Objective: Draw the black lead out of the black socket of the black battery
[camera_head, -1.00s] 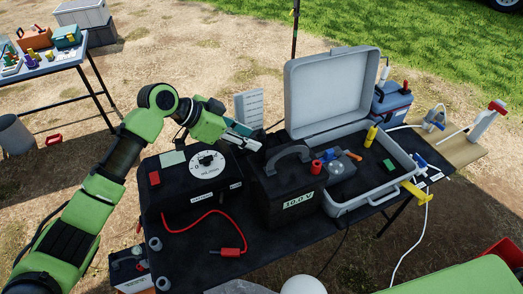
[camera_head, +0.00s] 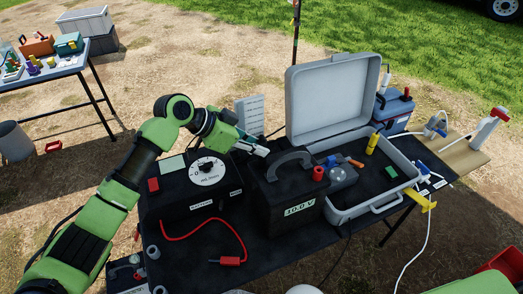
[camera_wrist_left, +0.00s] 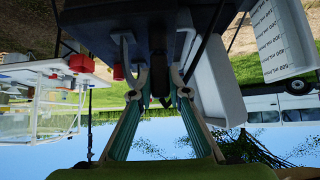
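The black battery (camera_head: 294,214) with its "10.0 V" label stands upright on the dark table. It has a grey carry handle and a red socket (camera_head: 318,173) on top at the right. My left gripper (camera_head: 262,150) is at the battery's far left top corner, by the handle. In the left wrist view, a dark, narrow piece (camera_wrist_left: 158,78), probably the black lead's plug, lies between the fingertips. Whether the fingers press on it cannot be made out. The black socket is hidden by the gripper and handle. My right gripper is not in view.
A control box with a white dial (camera_head: 207,171) stands left of the battery; a red lead (camera_head: 229,261) lies in front. An open grey case (camera_head: 376,204) stands close on the right. A white printed card (camera_head: 249,115) stands behind the gripper.

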